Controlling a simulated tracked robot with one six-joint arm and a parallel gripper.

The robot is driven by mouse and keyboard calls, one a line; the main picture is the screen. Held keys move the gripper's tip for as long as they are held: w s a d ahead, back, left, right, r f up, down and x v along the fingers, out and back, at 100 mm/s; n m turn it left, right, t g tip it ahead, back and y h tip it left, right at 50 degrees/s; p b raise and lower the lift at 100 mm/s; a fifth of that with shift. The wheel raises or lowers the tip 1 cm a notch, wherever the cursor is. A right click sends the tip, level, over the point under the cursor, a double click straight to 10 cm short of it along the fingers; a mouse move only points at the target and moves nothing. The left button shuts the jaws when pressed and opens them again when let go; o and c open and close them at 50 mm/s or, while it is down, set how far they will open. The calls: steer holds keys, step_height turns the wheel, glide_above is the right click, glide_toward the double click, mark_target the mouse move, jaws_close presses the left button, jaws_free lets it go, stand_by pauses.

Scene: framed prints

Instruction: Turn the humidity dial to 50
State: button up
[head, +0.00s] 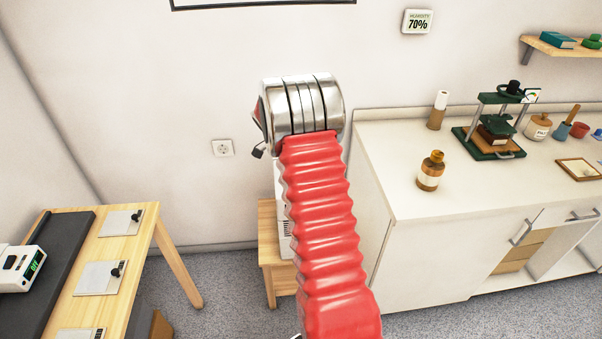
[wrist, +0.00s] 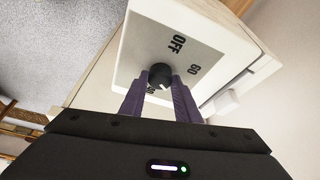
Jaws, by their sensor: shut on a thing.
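The humidity dial (wrist: 159,74) is a black round knob on a grey plate of a white unit (wrist: 126,50) in the wrist view. The plate reads "OFF" and "60"; another label beside the knob is mostly hidden by my gripper. My gripper (wrist: 161,84) has purple fingers on both sides of the knob and is shut on it. A small pale mark shows on the knob, but its exact setting is too small to read. In the head view, my arm hides the dial and most of the white unit (head: 284,228).
The white unit stands on a wooden stool (head: 267,245), beside a white counter (head: 400,165) with a brown bottle (head: 431,171) and a green press (head: 497,128). A wooden table (head: 140,232) with small plates stands at left. Grey floor lies between.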

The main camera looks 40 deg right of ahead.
steer(key=shift+w+a, duration=0.15)
steer(key=shift+w, duration=0.15)
steer(key=o, duration=1)
steer(key=shift+s, duration=0.15)
steer(key=shift+r, duration=0.15)
steer(key=v, duration=1.3)
steer(key=shift+a+r, duration=0.1)
steer(key=shift+r, duration=0.1)
